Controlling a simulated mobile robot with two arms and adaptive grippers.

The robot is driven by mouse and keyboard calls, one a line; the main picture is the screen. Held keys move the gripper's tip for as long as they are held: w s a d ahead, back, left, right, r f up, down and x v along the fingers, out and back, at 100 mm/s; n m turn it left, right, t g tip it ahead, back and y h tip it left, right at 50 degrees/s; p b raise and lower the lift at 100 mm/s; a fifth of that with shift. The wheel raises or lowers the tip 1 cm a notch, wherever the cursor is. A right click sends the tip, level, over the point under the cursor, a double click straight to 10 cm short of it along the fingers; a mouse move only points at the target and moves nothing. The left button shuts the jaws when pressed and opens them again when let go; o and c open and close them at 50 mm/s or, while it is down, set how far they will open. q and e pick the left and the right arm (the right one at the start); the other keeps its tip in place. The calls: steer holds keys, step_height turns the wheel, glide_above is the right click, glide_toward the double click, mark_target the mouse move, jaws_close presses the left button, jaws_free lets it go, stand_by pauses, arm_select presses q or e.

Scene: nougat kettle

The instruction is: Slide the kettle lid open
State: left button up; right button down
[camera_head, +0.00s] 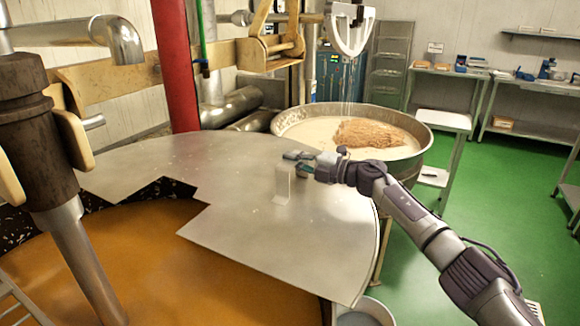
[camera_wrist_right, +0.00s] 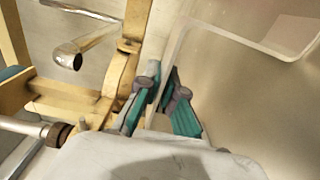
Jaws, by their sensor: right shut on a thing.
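The kettle lid (camera_head: 160,160) is a flat grey metal sheet with a stepped cut-out. It covers the back and right of the round kettle, and orange-brown contents (camera_head: 130,255) show at the front left. A pale upright handle (camera_head: 282,186) stands on the lid's right part. My right gripper (camera_head: 297,162) is at the handle's upper end, shut on it. In the right wrist view, the teal fingers (camera_wrist_right: 162,80) close around a pale translucent edge of the handle (camera_wrist_right: 178,42). My left gripper is not in view.
A wide bowl (camera_head: 410,157) of cream and brown mass stands behind the lid's right edge. A red column (camera_head: 175,65) rises at the back, and a dark shaft (camera_head: 50,150) stands at left. Green floor (camera_head: 500,180) lies clear at right, before the tables.

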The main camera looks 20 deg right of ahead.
steer(key=shift+f, duration=0.1)
steer(key=c, duration=1.3)
jaws_free()
steer(key=shift+s+a, duration=0.1)
steer(key=shift+s, duration=0.05)
steer(key=shift+s+d, duration=0.2)
steer(key=shift+d, duration=0.15)
steer(key=v, duration=1.1)
steer(key=shift+s, duration=0.15)
